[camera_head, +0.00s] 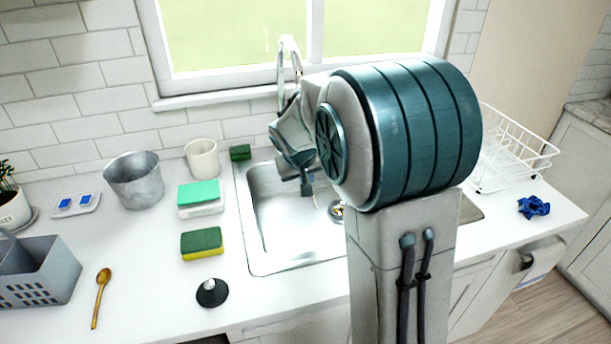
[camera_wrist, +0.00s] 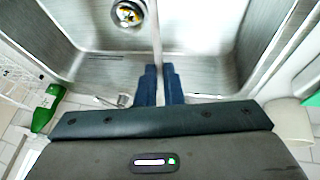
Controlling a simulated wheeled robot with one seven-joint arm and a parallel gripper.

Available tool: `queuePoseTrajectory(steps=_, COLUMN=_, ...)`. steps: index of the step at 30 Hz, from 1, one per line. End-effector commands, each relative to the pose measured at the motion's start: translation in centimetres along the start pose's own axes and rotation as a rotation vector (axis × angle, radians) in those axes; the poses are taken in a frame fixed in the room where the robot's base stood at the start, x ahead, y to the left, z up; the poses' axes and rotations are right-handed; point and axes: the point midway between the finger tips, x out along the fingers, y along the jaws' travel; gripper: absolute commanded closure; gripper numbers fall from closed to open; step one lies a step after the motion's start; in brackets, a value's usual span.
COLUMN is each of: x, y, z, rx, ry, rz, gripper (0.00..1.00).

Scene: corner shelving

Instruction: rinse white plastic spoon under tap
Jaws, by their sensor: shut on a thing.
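My gripper (camera_head: 307,186) is over the left part of the sink (camera_head: 262,230), below the tap (camera_head: 289,55), partly hidden by my own arm. In the wrist view its two blue fingers (camera_wrist: 161,86) are nearly closed, with a thin pale strip (camera_wrist: 157,40) between them that runs toward the top edge. I take this strip for the white plastic spoon; its bowl end is not clear. I cannot tell whether water is running. The drain (camera_wrist: 127,13) shows near the top of the wrist view.
Left of the sink are sponges (camera_head: 202,243), a cup (camera_head: 202,158), a metal pot (camera_head: 134,180), a black-and-white round item (camera_head: 212,293), a gold spoon (camera_head: 100,297) and a grey caddy (camera_head: 40,275). A white rack (camera_head: 515,150) and blue cloth (camera_head: 534,207) are right. A green bottle (camera_wrist: 46,107) shows beside the sink.

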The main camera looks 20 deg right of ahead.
Motion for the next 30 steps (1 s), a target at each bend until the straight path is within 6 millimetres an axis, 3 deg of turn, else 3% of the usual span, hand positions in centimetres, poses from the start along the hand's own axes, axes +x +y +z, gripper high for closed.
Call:
queuePoseTrajectory(steps=14, x=0.0, y=0.8, z=0.5, rx=0.0, ry=0.0, rz=0.0, gripper=1.0)
queuePoseTrajectory(steps=30, x=-1.8, y=-0.9, z=3.6, rx=-0.001, ry=0.001, rz=-0.001, gripper=1.0)
